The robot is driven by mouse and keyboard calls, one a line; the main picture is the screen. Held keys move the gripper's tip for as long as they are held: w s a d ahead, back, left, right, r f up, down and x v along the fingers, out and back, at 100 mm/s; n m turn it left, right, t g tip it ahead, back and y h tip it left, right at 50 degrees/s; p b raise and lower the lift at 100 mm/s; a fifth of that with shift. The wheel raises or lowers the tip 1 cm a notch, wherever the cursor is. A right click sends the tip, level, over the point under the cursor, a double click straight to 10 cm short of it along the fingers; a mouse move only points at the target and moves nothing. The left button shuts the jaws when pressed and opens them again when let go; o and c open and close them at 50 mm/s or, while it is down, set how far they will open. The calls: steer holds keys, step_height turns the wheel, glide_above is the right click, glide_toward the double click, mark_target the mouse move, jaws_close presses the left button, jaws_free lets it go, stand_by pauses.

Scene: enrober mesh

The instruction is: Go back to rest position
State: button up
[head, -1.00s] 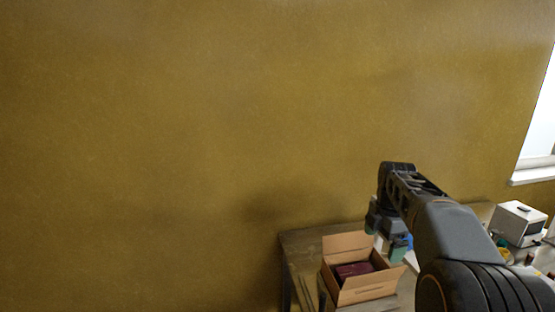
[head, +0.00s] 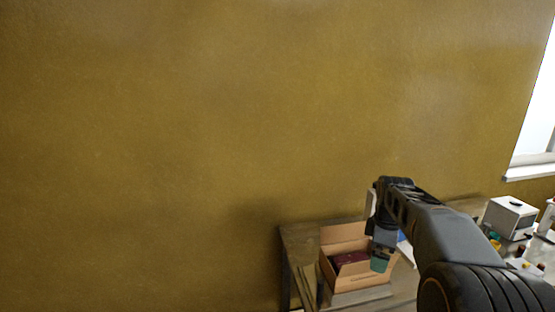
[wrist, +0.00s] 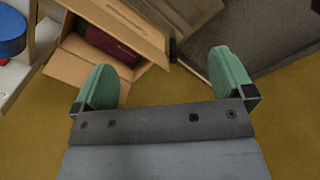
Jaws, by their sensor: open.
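My gripper (wrist: 165,85) is open, with two green fingers spread wide and nothing between them in the wrist view. In the head view my gripper (head: 380,265) points down beside the open cardboard box, overlapping its right side. Beyond the fingers in the wrist view lies the yellow-brown floor.
The open cardboard box (head: 365,281) holds dark red items (head: 345,259) and stands on a wooden table (head: 299,240). A white boxy device (head: 510,217) and small bottles stand at the right. A blue round object (wrist: 10,32) shows at the wrist view's left. A yellow wall (head: 180,130) is behind.

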steer(key=s+a+f+m+t+b, duration=0.1)
steer(key=s+a+f+m+b, duration=0.4)
steer(key=s, duration=0.4)
steer(key=s+a+f+m+t+b, duration=0.2)
steer(key=s+a+f+m+b, duration=0.3)
steer(key=s+f+m, duration=0.2)
step_height(320, 180, down, 2)
steer(key=s, duration=0.2)
steer(key=shift+s+a+f, duration=0.15)
steer(key=shift+s+a, duration=0.05)
steer(key=shift+s, duration=0.15)
